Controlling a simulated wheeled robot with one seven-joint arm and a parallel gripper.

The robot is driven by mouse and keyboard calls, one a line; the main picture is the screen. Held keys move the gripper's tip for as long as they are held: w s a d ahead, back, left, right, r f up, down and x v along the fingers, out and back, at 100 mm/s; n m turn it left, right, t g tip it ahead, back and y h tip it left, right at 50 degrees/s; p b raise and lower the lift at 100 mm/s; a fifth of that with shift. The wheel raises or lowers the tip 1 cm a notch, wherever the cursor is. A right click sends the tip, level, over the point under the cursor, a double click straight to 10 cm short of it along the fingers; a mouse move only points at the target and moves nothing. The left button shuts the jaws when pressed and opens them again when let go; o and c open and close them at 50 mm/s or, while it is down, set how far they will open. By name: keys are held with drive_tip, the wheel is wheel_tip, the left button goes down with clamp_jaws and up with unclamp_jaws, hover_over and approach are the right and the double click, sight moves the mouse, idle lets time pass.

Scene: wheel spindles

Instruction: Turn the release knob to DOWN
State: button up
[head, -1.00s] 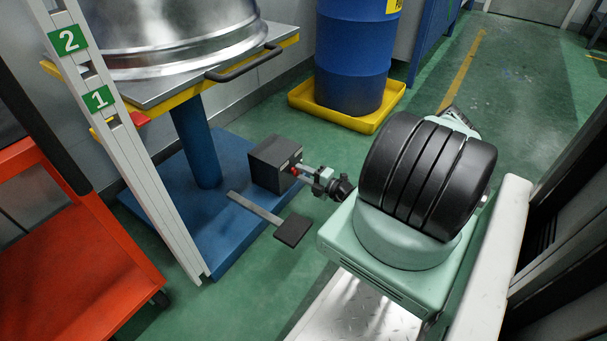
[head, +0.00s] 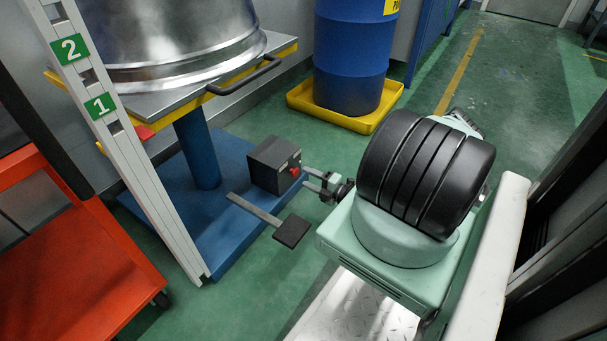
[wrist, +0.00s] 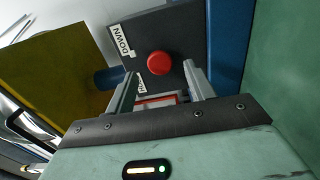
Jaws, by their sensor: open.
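The release knob (head: 294,171) is red and sits on the face of a dark box (head: 272,163) low on the blue base. In the wrist view the knob (wrist: 160,63) looks round, on a dark panel. A white DOWN label (wrist: 123,40) is to its upper left; another label (wrist: 141,86) below is partly hidden by a finger. I cannot make out where the knob points. My gripper (head: 312,180) is open and empty, with a small gap to the knob in the head view. In the wrist view its fingertips (wrist: 160,72) appear either side of the knob.
A foot pedal (head: 292,231) sticks out in front of the box. The table top (head: 190,101), on a blue column, carries a large metal rim (head: 180,50). A white post (head: 150,180) with numbered signs stands at left, beside a red cart (head: 75,285).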

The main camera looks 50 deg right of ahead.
drive_tip(key=s+d+p, duration=0.1)
drive_tip(key=s+p, duration=0.2)
drive_tip(key=s, duration=1.1)
